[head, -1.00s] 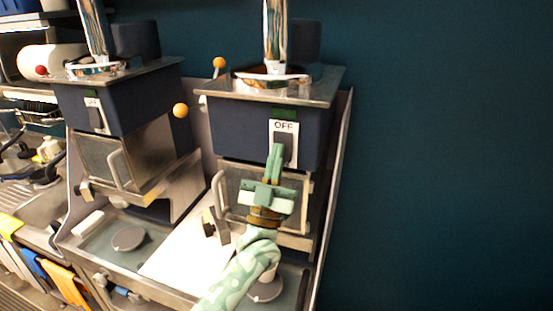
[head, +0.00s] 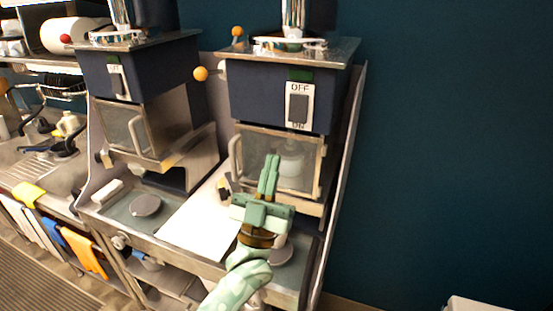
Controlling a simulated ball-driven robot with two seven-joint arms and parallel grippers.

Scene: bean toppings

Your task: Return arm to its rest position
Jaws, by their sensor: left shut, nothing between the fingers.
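My left gripper (head: 269,178), pale green, is shut and empty. Its fingers point up in front of the glass door of the right machine (head: 277,100), below the switch and apart from it. The switch (head: 299,104) is a dark rocker on a white plate marked OFF at the top and, partly visible, ON at the bottom. Behind the glass door (head: 308,167) a pale container (head: 291,165) shows, partly hidden by my fingers. My right gripper is not in view.
A second, similar machine (head: 150,72) stands to the left. A white board (head: 196,232) lies on the counter between them. A sink area with hanging cloths (head: 82,252) is at the far left.

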